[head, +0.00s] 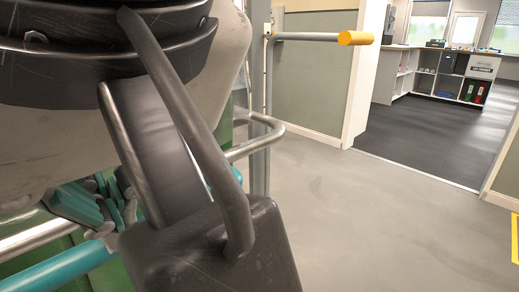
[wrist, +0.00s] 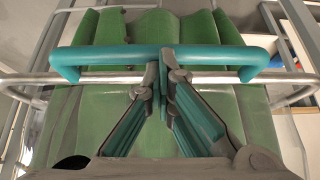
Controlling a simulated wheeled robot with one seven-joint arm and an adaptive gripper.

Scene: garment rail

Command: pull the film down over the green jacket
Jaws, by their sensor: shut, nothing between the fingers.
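The green jacket (wrist: 90,120) fills the middle of the wrist view, behind my gripper. A teal bar handle (wrist: 110,57) with bent ends runs across in front of it. My gripper (wrist: 163,62) is shut, its fingertips together at the middle of the teal bar; whether they touch it I cannot tell. In the head view, my gripper's teal and grey fingers (head: 95,205) show at the lower left, above the teal bar (head: 60,272), partly hidden by my arm. A green strip of the jacket (head: 20,268) shows there. I cannot make out the film clearly.
A silver rail (wrist: 215,78) crosses just beside the teal bar. Grey frame posts (wrist: 300,35) stand at the sides. Grey floor (head: 370,230) is clear to the right, with shelves (head: 450,75) beyond a doorway.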

